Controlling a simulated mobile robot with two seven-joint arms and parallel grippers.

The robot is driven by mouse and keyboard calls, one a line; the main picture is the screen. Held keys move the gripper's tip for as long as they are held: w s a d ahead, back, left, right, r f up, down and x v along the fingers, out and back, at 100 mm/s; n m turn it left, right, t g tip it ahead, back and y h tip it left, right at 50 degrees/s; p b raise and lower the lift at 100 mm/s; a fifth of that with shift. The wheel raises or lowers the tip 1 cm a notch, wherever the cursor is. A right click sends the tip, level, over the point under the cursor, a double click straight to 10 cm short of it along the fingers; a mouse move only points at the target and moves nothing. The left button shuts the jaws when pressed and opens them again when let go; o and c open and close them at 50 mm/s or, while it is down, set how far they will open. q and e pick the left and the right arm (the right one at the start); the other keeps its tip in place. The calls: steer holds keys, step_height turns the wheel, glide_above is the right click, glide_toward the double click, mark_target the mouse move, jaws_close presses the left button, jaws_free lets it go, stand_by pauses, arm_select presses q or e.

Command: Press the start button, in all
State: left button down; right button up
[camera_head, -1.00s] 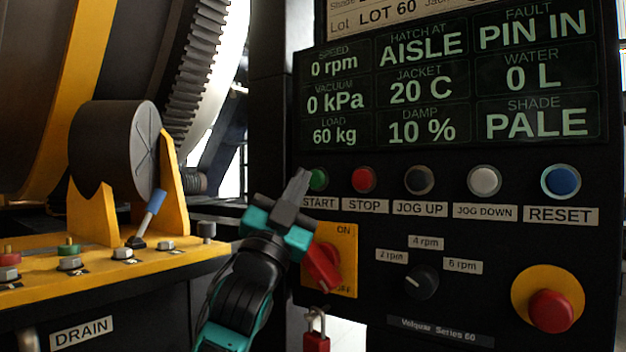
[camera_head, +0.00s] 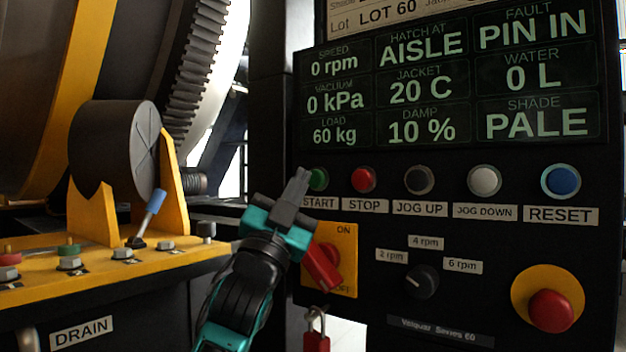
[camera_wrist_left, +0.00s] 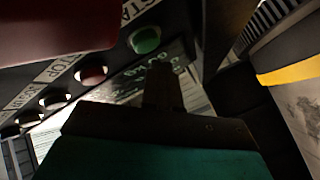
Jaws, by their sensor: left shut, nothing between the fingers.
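The green start button (camera_head: 319,179) sits at the left end of the button row on the black control panel, above its START label (camera_head: 320,202). My left gripper (camera_head: 300,178) is shut and empty, its fingertips just left of the button in the head view and covering part of its edge. In the left wrist view the green button (camera_wrist_left: 145,40) shows whole, ahead of the shut fingers (camera_wrist_left: 161,75). I cannot tell whether the fingertips touch the button. My right gripper is not in view.
Right of it are the red STOP (camera_head: 363,179), JOG UP (camera_head: 419,180), JOG DOWN (camera_head: 484,181) and blue RESET (camera_head: 561,181) buttons. Below are a red switch (camera_head: 322,267) on a yellow plate and a red emergency button (camera_head: 551,311). The display (camera_head: 520,80) reads FAULT PIN IN.

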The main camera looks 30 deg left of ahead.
arm_select(q)
steer(key=shift+w, duration=0.1)
stand_by(0.7)
steer(key=shift+w, duration=0.3)
steer(key=shift+w, duration=0.45)
stand_by(0.6)
steer(key=shift+s, duration=0.15)
stand_by(0.3)
steer(key=shift+s, duration=0.7)
steer(key=shift+s+a+p, duration=0.2)
steer(key=shift+s+p, duration=0.3)
steer(key=shift+s, duration=2)
